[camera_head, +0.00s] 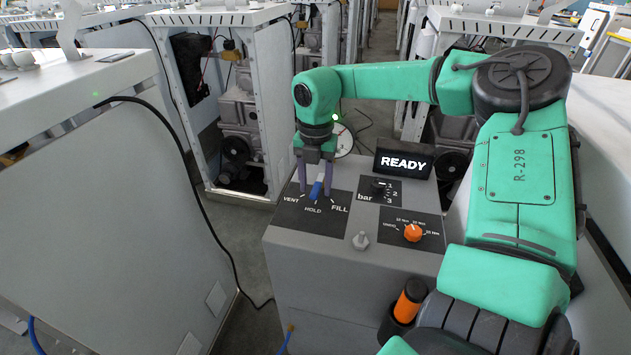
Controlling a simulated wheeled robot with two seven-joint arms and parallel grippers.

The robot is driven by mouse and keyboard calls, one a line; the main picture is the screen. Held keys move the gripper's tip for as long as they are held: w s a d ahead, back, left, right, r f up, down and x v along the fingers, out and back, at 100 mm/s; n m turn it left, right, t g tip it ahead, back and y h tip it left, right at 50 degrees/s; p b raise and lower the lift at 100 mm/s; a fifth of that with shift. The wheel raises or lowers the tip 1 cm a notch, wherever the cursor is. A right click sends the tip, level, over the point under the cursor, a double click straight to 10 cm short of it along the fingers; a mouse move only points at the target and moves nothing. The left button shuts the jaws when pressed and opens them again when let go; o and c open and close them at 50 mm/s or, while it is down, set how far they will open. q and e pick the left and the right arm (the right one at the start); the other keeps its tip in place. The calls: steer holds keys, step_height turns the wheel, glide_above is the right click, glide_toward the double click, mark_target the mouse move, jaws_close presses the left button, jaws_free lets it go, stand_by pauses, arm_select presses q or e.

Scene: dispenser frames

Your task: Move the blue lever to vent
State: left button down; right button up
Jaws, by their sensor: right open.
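The blue lever (317,188) stands on a dark plate (296,214) on top of the grey console. The plate is marked VENT at left, HOLD in the middle and FILL at right. The lever's near end sits close to the HOLD mark, with its blue grip leaning slightly up and right. My right gripper (315,190) points down over the lever, its two purple-grey fingers apart, one on each side of the blue grip. I cannot tell whether either finger touches it. My left gripper is not in view.
A white cabinet (90,220) stands at left, with a floor gap between.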

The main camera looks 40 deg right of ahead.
steer(key=shift+c, duration=0.3)
jaws_close()
steer(key=shift+w, duration=0.1)
stand_by(1.0)
